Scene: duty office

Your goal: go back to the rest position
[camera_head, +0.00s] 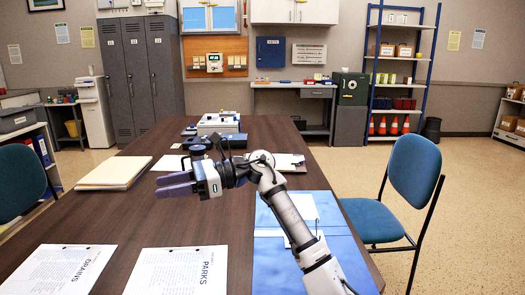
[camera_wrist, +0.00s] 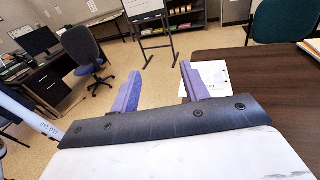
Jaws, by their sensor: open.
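My gripper (camera_head: 174,185) is held above the dark wooden table (camera_head: 140,222), its purple fingers pointing left in the head view. In the wrist view my gripper (camera_wrist: 158,85) shows two purple fingers spread apart with nothing between them. My arm reaches in from the lower right of the head view, over a blue mat (camera_head: 345,262) with paper on it.
On the table lie a PARKS sheet (camera_head: 178,272), a DRAINS sheet (camera_head: 60,270), a stack of folders (camera_head: 115,172) and a white device (camera_head: 218,123). A blue chair (camera_head: 412,180) stands right. The wrist view shows an office chair (camera_wrist: 85,50) and an easel (camera_wrist: 147,15).

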